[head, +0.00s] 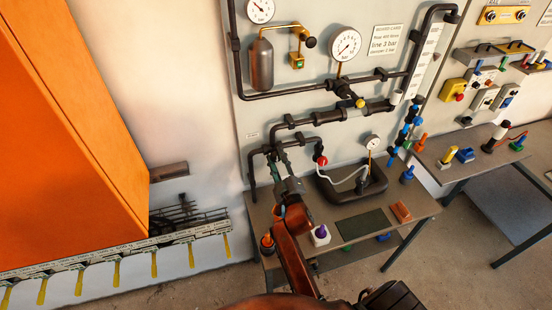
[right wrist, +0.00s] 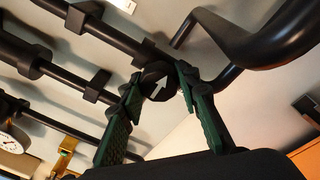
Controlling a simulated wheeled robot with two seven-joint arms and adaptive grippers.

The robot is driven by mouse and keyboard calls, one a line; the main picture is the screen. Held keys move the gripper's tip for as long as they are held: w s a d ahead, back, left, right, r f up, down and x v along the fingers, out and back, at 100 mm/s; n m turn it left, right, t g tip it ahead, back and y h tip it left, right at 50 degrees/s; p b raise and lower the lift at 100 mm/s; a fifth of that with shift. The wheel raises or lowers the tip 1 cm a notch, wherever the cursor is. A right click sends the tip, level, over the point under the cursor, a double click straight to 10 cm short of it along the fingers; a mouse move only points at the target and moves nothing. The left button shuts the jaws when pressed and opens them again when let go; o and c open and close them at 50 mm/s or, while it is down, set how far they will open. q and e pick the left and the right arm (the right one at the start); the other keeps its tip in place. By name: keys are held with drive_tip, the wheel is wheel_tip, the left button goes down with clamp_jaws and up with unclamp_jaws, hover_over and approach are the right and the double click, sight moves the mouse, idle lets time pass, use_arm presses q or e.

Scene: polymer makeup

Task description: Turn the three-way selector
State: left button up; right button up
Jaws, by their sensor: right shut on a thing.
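The selector (right wrist: 157,82) is a round black knob with a white arrow, on the dark pipework in the right wrist view. My right gripper (right wrist: 158,80) is shut on it, with one green finger on each side. In that view the arrow points up and to the right. In the head view my right gripper (head: 277,150) is at the left pipe branch of the wall panel, and its fingers and the pipes hide most of the selector. My left gripper is not in view.
Dark pipes (head: 300,121) run close around the gripper. A pressure gauge (head: 345,43) is above it on the panel. An orange cabinet (head: 70,130) stands at left.

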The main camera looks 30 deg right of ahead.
sight(277, 154)
idle(0.5)
drive_tip(key=o, duration=1.2)
drive_tip(key=shift+c, duration=0.2)
wheel_tip(277, 154, up, 10)
drive_tip(key=shift+r, duration=0.1)
